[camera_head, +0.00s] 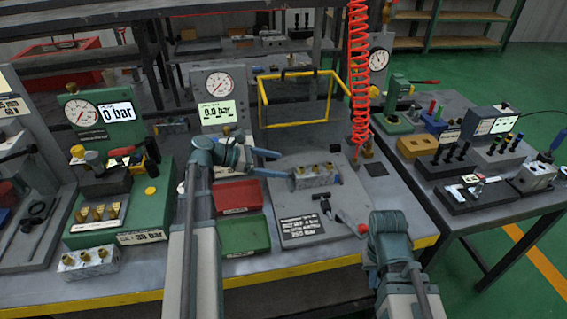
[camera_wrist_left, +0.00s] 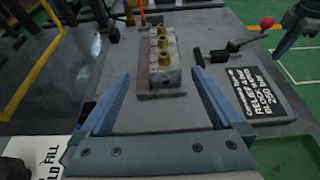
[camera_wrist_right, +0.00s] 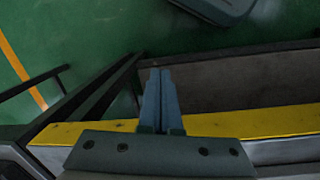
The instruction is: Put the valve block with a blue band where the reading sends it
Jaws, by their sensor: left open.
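A silvery valve block with brass fittings (camera_head: 315,177) lies on the grey plate (camera_head: 275,192) of the middle station. It also shows in the left wrist view (camera_wrist_left: 168,72); I cannot make out a blue band on it. My left gripper (camera_head: 284,165) is open, its fingertips just short of the block on either side. Another valve block (camera_head: 88,262) sits at the bench's front left. The middle station has a dial gauge (camera_head: 219,84) and a lit display (camera_head: 217,113) seeming to read 0.0 bar. My right gripper (camera_wrist_right: 161,72) is shut and empty over the bench's yellow front edge.
A red tray (camera_head: 239,196) and a green tray (camera_head: 243,234) stand left of the plate. A black sign (camera_head: 302,227) and red-knobbed lever (camera_head: 360,228) are at its front. A yellow-framed guard (camera_head: 297,98) stands behind. A red coiled hose (camera_head: 358,60) hangs down.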

